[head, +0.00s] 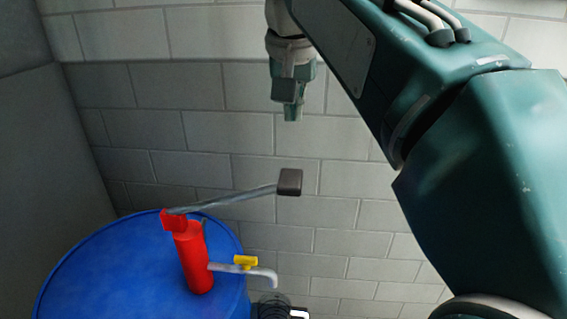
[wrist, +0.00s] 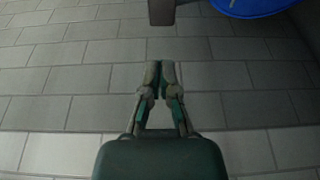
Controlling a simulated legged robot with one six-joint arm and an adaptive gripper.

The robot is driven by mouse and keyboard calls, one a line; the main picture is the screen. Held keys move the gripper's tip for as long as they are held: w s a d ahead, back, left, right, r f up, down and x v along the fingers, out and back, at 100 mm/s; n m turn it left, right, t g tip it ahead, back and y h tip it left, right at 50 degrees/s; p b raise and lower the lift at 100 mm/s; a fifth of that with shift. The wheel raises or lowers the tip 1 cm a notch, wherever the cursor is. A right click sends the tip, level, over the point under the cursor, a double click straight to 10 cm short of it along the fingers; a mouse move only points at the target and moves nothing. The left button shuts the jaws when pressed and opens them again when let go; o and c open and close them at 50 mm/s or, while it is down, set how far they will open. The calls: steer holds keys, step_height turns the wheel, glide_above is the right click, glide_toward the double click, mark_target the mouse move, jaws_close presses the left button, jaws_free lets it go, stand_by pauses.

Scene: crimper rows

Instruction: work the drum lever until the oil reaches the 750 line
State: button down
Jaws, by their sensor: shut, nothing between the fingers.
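A blue drum (head: 130,262) stands at the lower left of the head view, with a red pump (head: 193,262) on its top. The pump's grey lever (head: 235,197) runs to the right and slightly up, ending in a dark block grip (head: 290,182). A spout (head: 262,272) with a yellow tap handle (head: 245,262) comes off the pump's right side. My gripper (head: 292,115) is shut and empty, above the lever grip and apart from it. In the wrist view my gripper (wrist: 160,66) has its fingertips together, with the dark grip (wrist: 161,11) beyond them. No oil level or 750 line can be made out.
A pale block wall (head: 350,215) stands behind the drum, and a plain grey surface (head: 45,150) is at the left. A dark, partly cut-off object (head: 272,308) shows below the spout. The space around the lever grip looks clear.

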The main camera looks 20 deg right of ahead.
mark_target(291, 176)
steer(key=shift+w+a+r, duration=0.1)
steer(key=shift+w+r, duration=0.3)
steer(key=shift+r, duration=0.25)
steer(key=shift+f, duration=0.1)
steer(key=x, duration=0.9)
steer(key=s+x, duration=0.1)
steer(key=x, duration=0.3)
steer(key=shift+a+f, duration=0.1)
steer(key=shift+f, duration=0.45)
